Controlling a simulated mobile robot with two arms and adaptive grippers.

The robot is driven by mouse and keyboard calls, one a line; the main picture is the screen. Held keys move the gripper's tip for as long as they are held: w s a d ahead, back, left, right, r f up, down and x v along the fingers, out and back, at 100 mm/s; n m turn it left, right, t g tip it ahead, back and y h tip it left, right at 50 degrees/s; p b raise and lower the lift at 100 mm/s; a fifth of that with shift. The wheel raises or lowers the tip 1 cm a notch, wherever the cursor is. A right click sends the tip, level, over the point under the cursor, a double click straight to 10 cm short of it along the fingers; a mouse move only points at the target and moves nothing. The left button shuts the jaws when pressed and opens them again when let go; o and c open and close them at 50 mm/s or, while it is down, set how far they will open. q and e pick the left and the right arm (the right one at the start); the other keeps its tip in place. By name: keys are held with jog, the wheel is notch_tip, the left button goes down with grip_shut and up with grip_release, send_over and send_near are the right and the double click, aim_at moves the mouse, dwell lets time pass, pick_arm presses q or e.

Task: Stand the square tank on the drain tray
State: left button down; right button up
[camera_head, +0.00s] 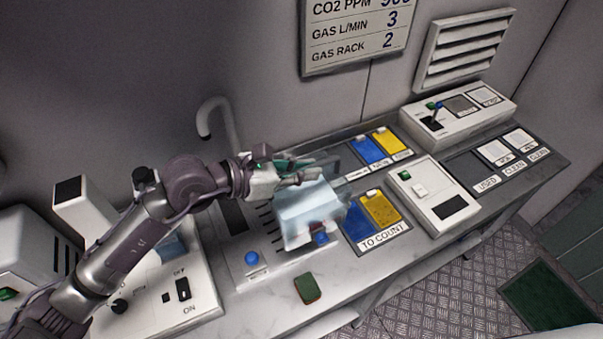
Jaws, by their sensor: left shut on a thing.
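The square tank (306,212) is a clear, pale blue box near the middle of the bench. My left gripper (318,178) is shut on it at its upper edge, with the fingers reaching over from the left. The tank is over the right part of a grey slotted panel (264,243), which looks like the drain tray. The tank hides much of this panel. I cannot tell whether its base touches the panel or is a little above it. A blue knob (321,239) shows at its lower right. My right gripper is not in view.
A "TO COUNT" tray (386,238) with blue and yellow pads lies right of the tank. A white device (432,197) stands beyond it. A green and brown sponge (307,289) lies in front. A curved pipe (204,122) rises behind. The front bench strip is mostly clear.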

pick_arm(q)
jog(key=w+a+f+p, duration=0.1)
jog(key=w+a+f, duration=0.2)
jog(key=w+f, duration=0.5)
jog(key=shift+w+a+f, duration=0.15)
jog(key=shift+a+f, duration=0.15)
jog(key=shift+f, duration=0.3)
jog(key=c, duration=1.5)
grip_release()
jog(key=shift+f, duration=0.15)
jog(key=shift+c, duration=0.2)
jog(key=o, duration=0.3)
